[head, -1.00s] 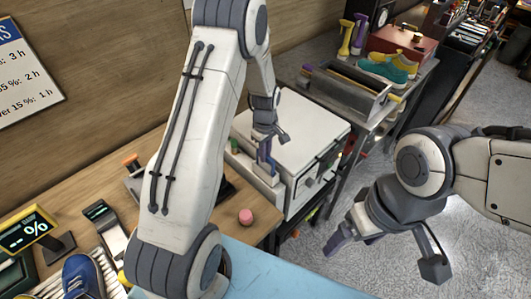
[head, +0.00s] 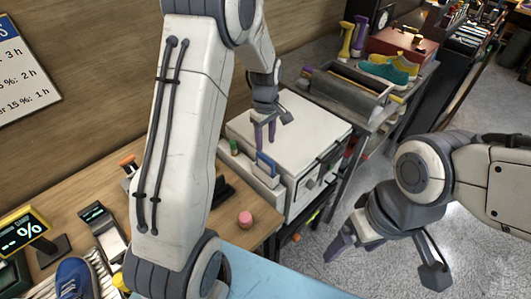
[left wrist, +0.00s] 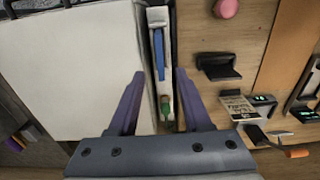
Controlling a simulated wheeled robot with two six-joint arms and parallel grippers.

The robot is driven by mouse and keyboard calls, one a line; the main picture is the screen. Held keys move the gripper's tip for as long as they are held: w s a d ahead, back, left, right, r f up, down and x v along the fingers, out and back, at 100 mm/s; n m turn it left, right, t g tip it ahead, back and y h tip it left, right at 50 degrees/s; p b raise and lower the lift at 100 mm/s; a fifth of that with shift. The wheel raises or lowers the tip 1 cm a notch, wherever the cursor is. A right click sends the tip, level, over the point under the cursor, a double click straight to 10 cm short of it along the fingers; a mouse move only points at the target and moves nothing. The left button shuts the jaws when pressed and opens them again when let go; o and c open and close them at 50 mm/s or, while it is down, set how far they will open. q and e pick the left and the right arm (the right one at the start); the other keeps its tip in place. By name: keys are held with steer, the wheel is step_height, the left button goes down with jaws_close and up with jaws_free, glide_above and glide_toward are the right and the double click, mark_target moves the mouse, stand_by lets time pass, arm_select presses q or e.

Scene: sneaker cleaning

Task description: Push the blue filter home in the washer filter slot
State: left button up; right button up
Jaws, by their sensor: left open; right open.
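The blue filter (head: 267,164) stands at the narrow white slot housing (head: 250,168) along the washer's near left side. In the left wrist view the filter (left wrist: 159,55) is a thin blue strip lined up along the slot housing (left wrist: 158,16). Its lower part is hidden, so I cannot tell how deep it sits. My left gripper (head: 264,140) is open and empty above the filter, fingers pointing down. In the left wrist view its fingers (left wrist: 160,74) are on either side of the slot line. My right gripper (head: 352,246) is open and empty over the floor at right.
The white washer (head: 290,130) has a broad flat top. A green item (head: 235,146) stands beside the filter. A pink cylinder (head: 245,218) sits on the wooden bench nearby. A grey tool tray (head: 350,92) stands behind the washer. The floor at right is clear.

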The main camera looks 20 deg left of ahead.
arm_select(q)
steer(key=shift+r, duration=1.75)
steer(key=s+d+r+m+b, duration=0.35)
steer(key=s+d+m, duration=0.7)
steer(key=d, duration=0.35)
steer(key=s+d+m+h, duration=0.1)
steer(key=s+d+m, duration=0.3)
steer(key=s+m, duration=0.6)
steer(key=s, duration=0.7)
steer(key=shift+s+b, duration=0.2)
steer(key=shift+b, duration=0.2)
